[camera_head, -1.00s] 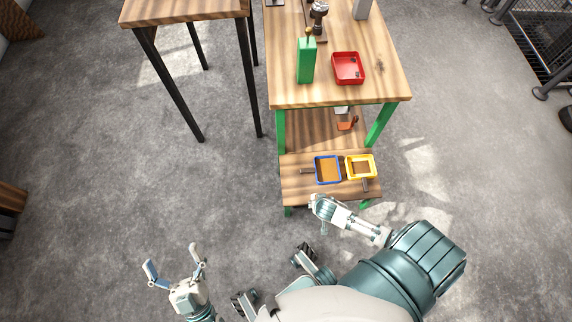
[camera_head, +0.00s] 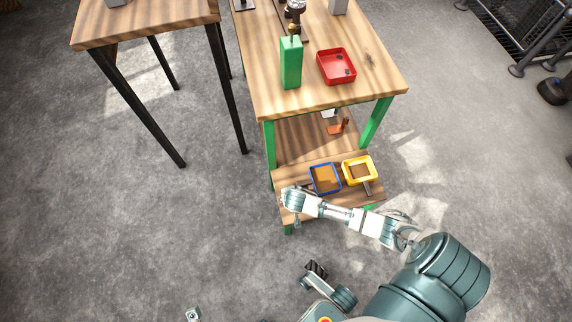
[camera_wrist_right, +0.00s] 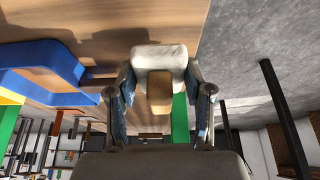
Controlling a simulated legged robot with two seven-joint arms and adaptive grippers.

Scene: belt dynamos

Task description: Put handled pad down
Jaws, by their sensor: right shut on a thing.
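The handled pad (camera_wrist_right: 158,57) shows in the right wrist view as a pale, rounded block with a tan handle (camera_wrist_right: 159,92). My right gripper (camera_wrist_right: 160,103) is shut on it, a finger on either side of the handle. The pad lies close to the wooden shelf surface; I cannot tell whether they touch. Only a small tip of my left gripper (camera_head: 192,314) shows at the bottom edge.
On the lower shelf stand a blue-rimmed tray (camera_head: 313,180) and a yellow-rimmed tray (camera_head: 346,173). A black-legged table (camera_head: 140,25) stands left.

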